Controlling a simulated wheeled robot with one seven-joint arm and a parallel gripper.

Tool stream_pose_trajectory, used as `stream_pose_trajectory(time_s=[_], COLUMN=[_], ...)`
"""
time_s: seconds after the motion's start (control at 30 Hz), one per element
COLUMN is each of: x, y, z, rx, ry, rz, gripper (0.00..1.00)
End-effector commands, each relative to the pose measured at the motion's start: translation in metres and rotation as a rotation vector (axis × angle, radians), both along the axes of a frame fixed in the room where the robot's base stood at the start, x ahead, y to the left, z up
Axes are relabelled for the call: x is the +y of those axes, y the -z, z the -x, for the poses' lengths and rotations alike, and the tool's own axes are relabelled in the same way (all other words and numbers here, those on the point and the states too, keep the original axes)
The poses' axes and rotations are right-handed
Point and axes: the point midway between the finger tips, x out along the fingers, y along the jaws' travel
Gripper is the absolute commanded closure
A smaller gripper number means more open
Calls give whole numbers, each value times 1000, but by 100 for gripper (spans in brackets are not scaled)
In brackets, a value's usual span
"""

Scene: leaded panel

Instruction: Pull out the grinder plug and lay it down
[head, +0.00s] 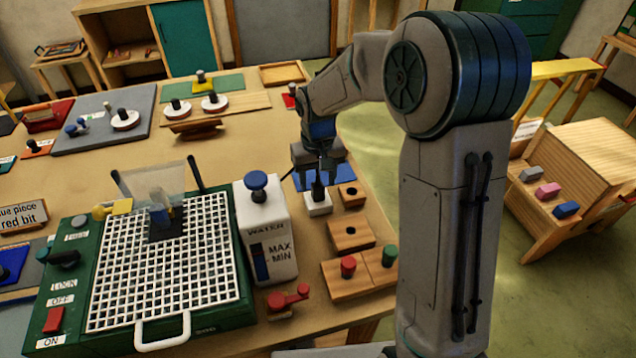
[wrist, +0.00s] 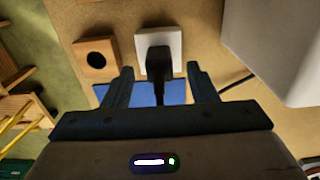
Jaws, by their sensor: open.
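The black grinder plug (wrist: 155,62) stands at a white socket block (wrist: 173,42) on the table. In the head view the white socket block (head: 318,203) is below my gripper (head: 319,178), and the plug's dark body (head: 318,188) shows between the fingers. In the wrist view my gripper (wrist: 160,82) is open, with one finger on each side of the plug and a gap to each. The plug looks seated in the socket. A black cord (wrist: 236,84) shows at the right of the fingers. The grinder (head: 150,262) is green with a white grid top.
A blue mat (head: 340,177) lies behind the socket block. Wooden blocks with holes (head: 350,232) stand to the right and in front. The white water tank (head: 265,230) stands close on the left. Red and green knobs on wooden bases (head: 362,270) are nearer the front edge.

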Motion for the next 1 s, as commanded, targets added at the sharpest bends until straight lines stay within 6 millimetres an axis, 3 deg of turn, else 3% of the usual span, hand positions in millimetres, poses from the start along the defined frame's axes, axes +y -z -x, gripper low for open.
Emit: stream_pose_trajectory(time_s=[0.2,0.53,0.57,0.73,0.77,0.8,0.9,1.0], x=[-1,-1,-1,-1,-1,-1,-1,-1], y=[22,25,25,25,25,25,25,25], z=[0,0,0,0,0,0,0,0], rx=[1,0,0,0,0,0,-1,-1], ry=[0,1,1,1,1,1,1,1], rz=[0,1,1,1,1,1,1,1], gripper=[47,47,50,96,96,76,99,99])
